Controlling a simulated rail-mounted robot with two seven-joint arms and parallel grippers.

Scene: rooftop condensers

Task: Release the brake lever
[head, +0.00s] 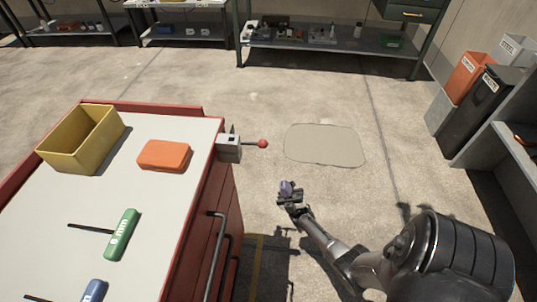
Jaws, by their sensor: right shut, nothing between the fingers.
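The brake lever (263,144) is a short dark rod with a red ball knob. It sticks out to the right from a grey bracket (229,148) on the right edge of a red cart (211,205). My right gripper (287,188) is shut and empty, to the right of the cart. In the picture it sits below and slightly right of the red knob, apart from it. My left gripper is not in view.
The white cart top (60,195) holds a yellow bin (82,137), an orange box (164,155) and a green-handled tool (121,235). The floor right of the cart is clear. Bins (478,115) and shelving stand at far right.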

